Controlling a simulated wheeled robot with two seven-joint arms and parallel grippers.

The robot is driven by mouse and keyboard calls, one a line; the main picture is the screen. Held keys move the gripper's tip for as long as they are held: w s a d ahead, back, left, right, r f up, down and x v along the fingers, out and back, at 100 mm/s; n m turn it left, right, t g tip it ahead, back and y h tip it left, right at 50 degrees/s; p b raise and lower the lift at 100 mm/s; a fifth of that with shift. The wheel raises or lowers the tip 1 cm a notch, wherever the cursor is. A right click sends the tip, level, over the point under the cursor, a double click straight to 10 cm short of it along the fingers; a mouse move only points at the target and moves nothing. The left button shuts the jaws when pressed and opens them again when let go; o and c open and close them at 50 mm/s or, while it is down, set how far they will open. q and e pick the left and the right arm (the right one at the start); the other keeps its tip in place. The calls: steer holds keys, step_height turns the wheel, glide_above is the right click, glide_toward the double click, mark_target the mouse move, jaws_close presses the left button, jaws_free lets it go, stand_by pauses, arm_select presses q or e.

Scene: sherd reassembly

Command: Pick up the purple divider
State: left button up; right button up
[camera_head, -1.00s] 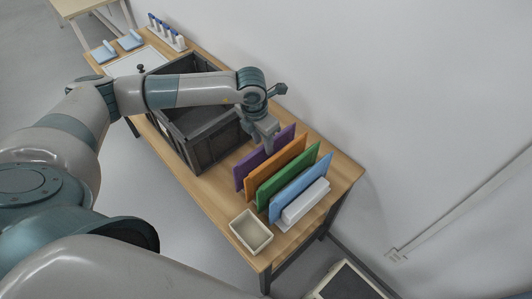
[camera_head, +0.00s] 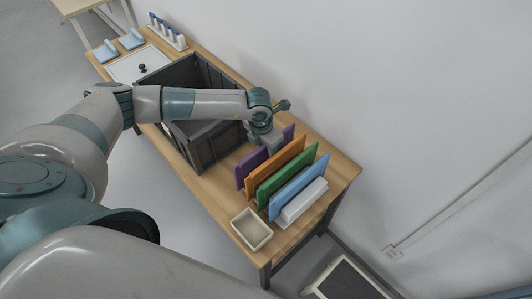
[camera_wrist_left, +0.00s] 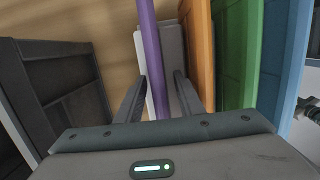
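The purple divider (camera_head: 249,167) stands upright on the table, first in a row of coloured dividers and nearest the dark crate. My left gripper (camera_head: 270,150) is over its top edge and hides its middle in the head view. In the left wrist view the purple divider (camera_wrist_left: 152,55) runs between the two fingers of my left gripper (camera_wrist_left: 160,80). The fingers are apart, one on each side, with a gap visible to the divider. My right gripper is out of view.
The orange (camera_head: 262,180), green (camera_head: 277,187) and blue (camera_head: 290,197) dividers stand close beside the purple one. The dark crate (camera_head: 212,148) is on its other side. A small cream tray (camera_head: 251,230) sits at the table's front edge. A wall runs behind the table.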

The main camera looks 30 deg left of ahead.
arm_select(q)
jaws_close()
steer(key=shift+r, duration=0.15)
steer(key=shift+w+r+b, duration=0.1)
steer(key=shift+r+b, duration=0.35)
steer(key=shift+r, duration=0.15)
step_height(320, 180, up, 8)
steer(key=b, duration=0.3)
steer(key=shift+f, duration=0.25)
steer(key=shift+r, duration=0.55)
